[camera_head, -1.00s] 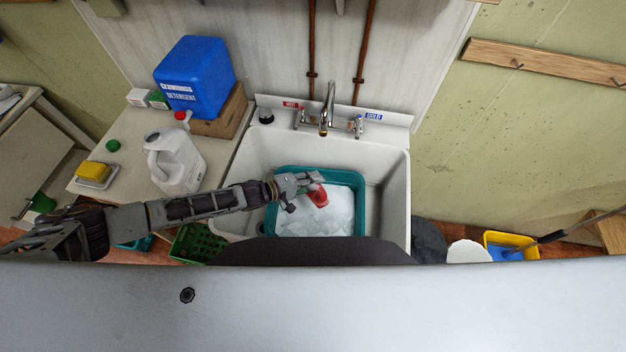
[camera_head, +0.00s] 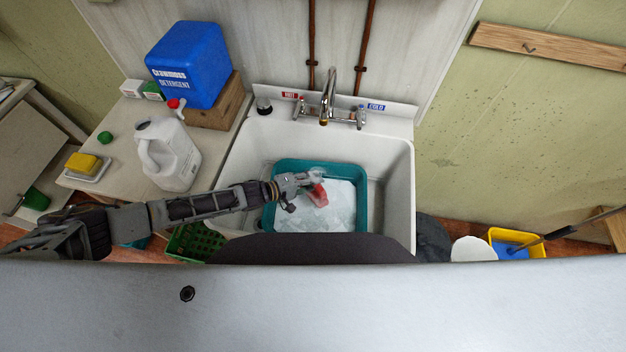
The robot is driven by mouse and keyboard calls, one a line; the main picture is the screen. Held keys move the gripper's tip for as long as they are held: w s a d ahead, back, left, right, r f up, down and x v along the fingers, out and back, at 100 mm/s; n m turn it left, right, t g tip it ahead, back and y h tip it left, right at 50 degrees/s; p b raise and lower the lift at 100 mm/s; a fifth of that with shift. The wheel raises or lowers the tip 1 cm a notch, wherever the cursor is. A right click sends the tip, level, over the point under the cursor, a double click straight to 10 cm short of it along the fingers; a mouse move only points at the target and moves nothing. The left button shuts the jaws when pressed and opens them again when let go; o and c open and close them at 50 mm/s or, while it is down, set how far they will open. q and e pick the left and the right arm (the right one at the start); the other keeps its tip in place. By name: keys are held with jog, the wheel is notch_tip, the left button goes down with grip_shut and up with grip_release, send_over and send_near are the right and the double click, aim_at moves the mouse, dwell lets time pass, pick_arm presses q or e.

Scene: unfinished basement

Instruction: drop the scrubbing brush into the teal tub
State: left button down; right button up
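The teal tub (camera_head: 362,209) sits in the white sink and holds water covered with pale suds (camera_head: 318,218). The red scrubbing brush (camera_head: 319,195) is over the suds, right at the fingertips of my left gripper (camera_head: 308,183). My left arm reaches in from the left, with its gripper inside the tub's outline. The fingers are small and overlap the brush, so I cannot tell whether they grip it or whether the brush touches the suds. My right gripper is not in view.
The white sink (camera_head: 397,185) has a faucet (camera_head: 327,98) at its back. On the left counter stand a white jug (camera_head: 170,158), a blue detergent container (camera_head: 190,65) on a wooden box and a yellow sponge (camera_head: 83,163). A green crate (camera_head: 194,243) is below.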

dwell(0.3)
pick_arm(q)
jog(key=c, duration=1.4)
grip_release()
jog(key=shift+o, duration=0.2)
jog(key=shift+a, duration=0.1)
jog(key=v, duration=1.1)
jog(key=shift+s+a, duration=0.2)
jog(key=shift+a, duration=0.1)
jog(key=shift+r, duration=0.15)
jog(key=shift+s, duration=0.1)
